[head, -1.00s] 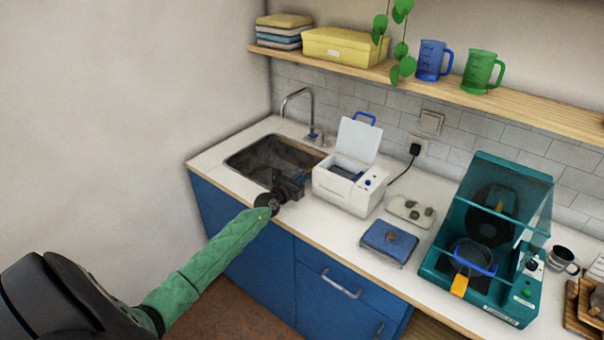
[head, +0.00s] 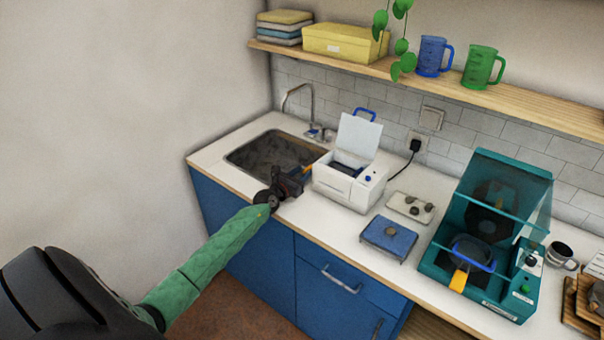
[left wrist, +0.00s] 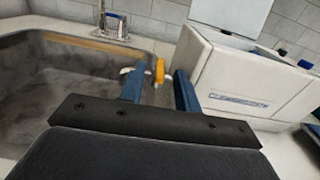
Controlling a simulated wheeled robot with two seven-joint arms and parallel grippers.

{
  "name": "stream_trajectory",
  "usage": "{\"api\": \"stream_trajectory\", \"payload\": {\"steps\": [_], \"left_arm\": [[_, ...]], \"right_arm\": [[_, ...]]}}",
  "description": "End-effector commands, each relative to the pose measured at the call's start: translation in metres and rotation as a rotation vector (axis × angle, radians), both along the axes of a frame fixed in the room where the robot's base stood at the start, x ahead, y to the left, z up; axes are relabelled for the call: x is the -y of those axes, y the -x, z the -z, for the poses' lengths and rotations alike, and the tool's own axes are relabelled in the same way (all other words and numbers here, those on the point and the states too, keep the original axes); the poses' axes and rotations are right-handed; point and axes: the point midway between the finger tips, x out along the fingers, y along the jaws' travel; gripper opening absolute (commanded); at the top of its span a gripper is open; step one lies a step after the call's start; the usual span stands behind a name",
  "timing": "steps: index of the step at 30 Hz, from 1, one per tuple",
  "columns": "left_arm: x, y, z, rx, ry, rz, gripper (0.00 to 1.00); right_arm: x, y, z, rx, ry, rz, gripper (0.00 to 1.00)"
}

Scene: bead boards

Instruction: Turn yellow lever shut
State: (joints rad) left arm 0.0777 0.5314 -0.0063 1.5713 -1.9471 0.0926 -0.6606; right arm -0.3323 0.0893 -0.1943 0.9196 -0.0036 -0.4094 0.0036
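A small yellow-orange lever (head: 308,168) stands beside the left side of the white machine (head: 345,187), at the sink's right edge. In the left wrist view the lever (left wrist: 160,71) appears upright, between or just beyond the tips of my two blue fingers, with a pale fitting beside it. My left gripper (head: 299,174) is open, and in the left wrist view its fingers (left wrist: 158,84) stand apart with a gap on each side of the lever. I cannot tell whether either finger touches it. My right gripper is not in view.
The sink (head: 262,156) with its tap (head: 299,95) lies left of the lever. The white machine's lid is raised. A blue scale-like box (head: 389,237), a pale tray (head: 410,207) and a teal machine (head: 475,288) with its own yellow handle (head: 459,281) stand farther right on the counter.

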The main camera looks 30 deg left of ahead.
Motion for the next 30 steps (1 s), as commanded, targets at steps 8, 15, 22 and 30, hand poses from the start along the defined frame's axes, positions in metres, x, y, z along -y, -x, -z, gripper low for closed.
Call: {"api": "stream_trajectory", "payload": {"steps": [8,15,22,30], "left_arm": [[-0.002,0.035,0.003,-0.001,0.002,-0.001,0.33],[-0.005,0.063,0.002,0.000,0.001,-0.001,0.33],[-0.006,0.073,0.000,0.000,-0.001,-0.001,0.33],[-0.006,0.073,0.000,0.000,-0.001,-0.001,0.33]], "right_arm": [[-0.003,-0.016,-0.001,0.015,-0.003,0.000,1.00],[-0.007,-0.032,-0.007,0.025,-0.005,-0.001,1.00],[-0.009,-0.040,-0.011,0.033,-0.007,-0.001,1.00],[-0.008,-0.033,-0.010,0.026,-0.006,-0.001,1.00]]}}
